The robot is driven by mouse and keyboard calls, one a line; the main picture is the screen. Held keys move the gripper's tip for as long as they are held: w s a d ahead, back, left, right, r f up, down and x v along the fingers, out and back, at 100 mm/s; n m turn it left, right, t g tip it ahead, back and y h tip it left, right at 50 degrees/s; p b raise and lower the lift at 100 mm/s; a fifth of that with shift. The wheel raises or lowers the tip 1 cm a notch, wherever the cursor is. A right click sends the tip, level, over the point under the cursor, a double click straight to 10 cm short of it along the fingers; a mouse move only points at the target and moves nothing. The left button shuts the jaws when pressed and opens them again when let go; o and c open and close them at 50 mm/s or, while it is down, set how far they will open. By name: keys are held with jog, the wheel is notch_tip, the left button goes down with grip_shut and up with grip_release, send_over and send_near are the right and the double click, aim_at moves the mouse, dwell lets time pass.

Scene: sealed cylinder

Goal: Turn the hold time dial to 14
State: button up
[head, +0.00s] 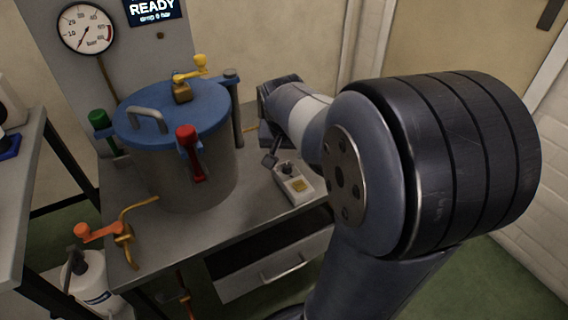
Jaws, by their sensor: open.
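A small pale box (295,188) with a yellow label stands on the bench, right of the big cylinder. A dark round knob (287,169) sits on its top and looks like the hold time dial. Its markings and setting are too small to read. My gripper (275,159) is open, just above and to the left of the knob. One dark fingertip shows close to the knob; the other is hard to make out. I cannot tell whether the finger touches the knob.
The grey cylinder (190,170) with blue lid (180,104), red handle (187,137), green knob (98,117) and yellow valve handle (190,72) stands left of my gripper. An orange-handled valve (97,232) is at the bench's front left. A drawer (270,268) is open below.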

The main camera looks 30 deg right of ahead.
aim_at(287, 165)
jog(key=b+x, duration=0.1)
jog(key=x, duration=0.6)
jog(key=shift+f+b, duration=0.15)
jog(key=shift+b, duration=0.25)
jog(key=shift+c, duration=0.4)
grip_shut()
